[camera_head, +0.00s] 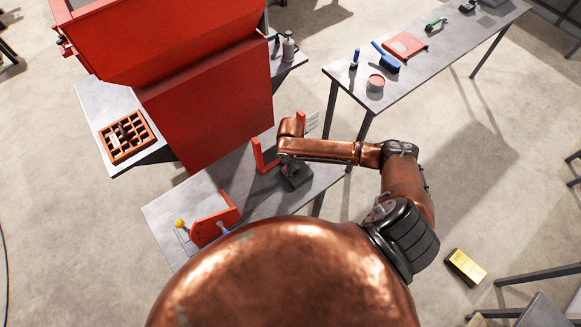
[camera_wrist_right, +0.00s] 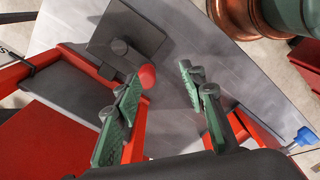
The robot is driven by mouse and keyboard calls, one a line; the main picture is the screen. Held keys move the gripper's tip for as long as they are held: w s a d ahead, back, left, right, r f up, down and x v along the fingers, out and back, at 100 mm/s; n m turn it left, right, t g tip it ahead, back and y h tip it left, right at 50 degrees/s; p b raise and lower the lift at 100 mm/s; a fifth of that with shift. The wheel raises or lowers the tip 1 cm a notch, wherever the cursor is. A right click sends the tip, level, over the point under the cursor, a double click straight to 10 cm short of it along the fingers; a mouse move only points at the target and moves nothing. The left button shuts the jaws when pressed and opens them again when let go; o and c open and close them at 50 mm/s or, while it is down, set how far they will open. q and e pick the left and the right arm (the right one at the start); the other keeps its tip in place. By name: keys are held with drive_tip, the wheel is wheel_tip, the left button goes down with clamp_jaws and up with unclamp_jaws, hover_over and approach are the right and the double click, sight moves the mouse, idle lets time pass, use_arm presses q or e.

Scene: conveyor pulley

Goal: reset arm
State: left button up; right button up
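My right arm (camera_head: 325,150), copper coloured, reaches in from the right over the grey workbench (camera_head: 160,213). Its wrist is above a red upright bracket (camera_head: 262,158) with a dark grey block beside it (camera_head: 298,180). In the wrist view my right gripper (camera_wrist_right: 159,75) has two green fingers spread apart, with no object held between them. A red rounded tip (camera_wrist_right: 147,76) shows beside the left finger, and whether they touch is unclear. In the head view the fingers are hidden by the arm. My left gripper is not in view.
A red machine (camera_head: 215,105) stands behind the bench. A red fixture (camera_head: 213,225) with yellow and blue knobs is at the bench's front left. A divided orange tray (camera_head: 127,137) lies left. A tool table (camera_head: 440,50) is at back right.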

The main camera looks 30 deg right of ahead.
drive_tip(key=shift+s+d+f, duration=0.1)
drive_tip(key=shift+s+d, duration=0.05)
drive_tip(key=shift+d, duration=0.1)
drive_tip(key=shift+a, duration=0.1)
